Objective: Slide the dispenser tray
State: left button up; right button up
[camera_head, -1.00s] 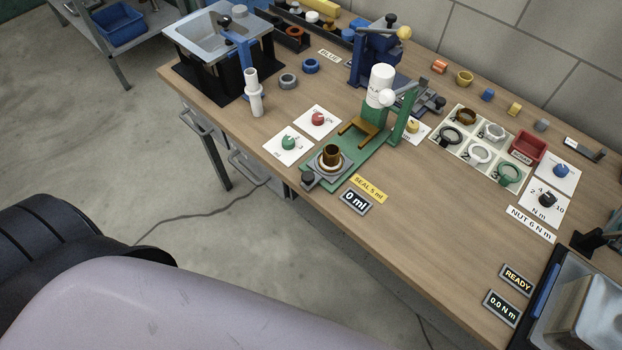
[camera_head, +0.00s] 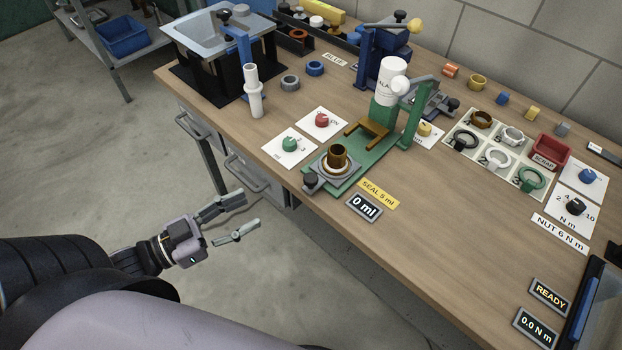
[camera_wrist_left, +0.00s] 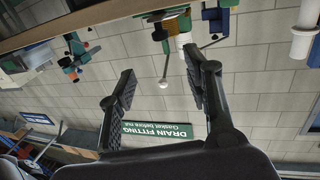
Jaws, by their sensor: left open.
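The dispenser (camera_head: 384,112) stands on the workbench with a green base, a green upright and a white bottle. Its tray (camera_head: 335,171) is a grey plate at the front end of the green base, near the bench's front edge. A brown ring-shaped part (camera_head: 337,155) stands on a pale ring on the tray. A dark knob (camera_head: 311,182) is at the tray's front corner. My left gripper (camera_head: 246,212) is open and empty, in front of the bench and apart from the tray. Its open fingers also show in the left wrist view (camera_wrist_left: 158,90). My right gripper is not in view.
A black "0 ml" display (camera_head: 364,207) and a yellow "SEAL 5 ml" label (camera_head: 378,193) lie beside the dispenser. Green (camera_head: 290,144) and red (camera_head: 322,120) knobs sit on white plates to its left.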

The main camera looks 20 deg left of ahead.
aim_at(311, 177)
pick_arm(q)
jog(key=x, duration=1.6)
jog(key=shift+c, duration=0.3)
grip_shut()
dwell(0.4)
